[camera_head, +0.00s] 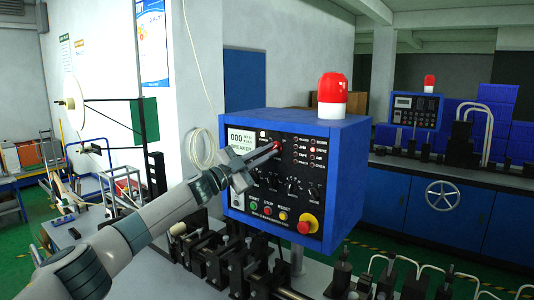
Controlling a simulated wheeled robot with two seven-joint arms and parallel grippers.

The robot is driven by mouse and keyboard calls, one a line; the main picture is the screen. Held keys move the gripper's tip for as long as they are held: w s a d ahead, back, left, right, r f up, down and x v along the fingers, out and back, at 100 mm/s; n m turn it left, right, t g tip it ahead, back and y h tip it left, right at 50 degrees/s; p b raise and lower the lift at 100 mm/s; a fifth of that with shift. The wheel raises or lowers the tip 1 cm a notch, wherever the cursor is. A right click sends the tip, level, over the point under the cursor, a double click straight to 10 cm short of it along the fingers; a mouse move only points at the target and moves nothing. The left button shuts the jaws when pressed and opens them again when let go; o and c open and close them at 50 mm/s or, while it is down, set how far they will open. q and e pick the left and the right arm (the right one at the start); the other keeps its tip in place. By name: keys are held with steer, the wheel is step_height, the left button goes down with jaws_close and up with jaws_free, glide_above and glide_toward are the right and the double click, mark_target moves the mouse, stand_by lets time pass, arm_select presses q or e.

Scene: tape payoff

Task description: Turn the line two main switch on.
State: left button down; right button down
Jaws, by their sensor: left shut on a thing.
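A blue control box (343,180) with a black front panel stands in the middle of the view. My left gripper (274,149) reaches in from the left, in front of the upper middle of this panel. Its fingers are shut on a small red knob (278,146), of which only a little shows at the fingertips. Part of the panel behind the fingers is hidden. I cannot read which switch this is or which way it is set. My right gripper is not in view.
The panel also carries several dark knobs, indicator lamps, a row of push buttons and a red stop button (307,224) on yellow. A red beacon (332,88) stands on the box. Machine parts (232,265) fill the bench below. A second control box (416,110) is at the back right.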

arm_select(q)
steer(key=c, duration=1.8)
jaws_free()
steer(key=shift+c, duration=0.2)
steer(key=shift+s+a+f, duration=0.1)
steer(key=b+v, duration=0.7)
steer(key=v, duration=1)
steer(key=shift+s+a, duration=0.1)
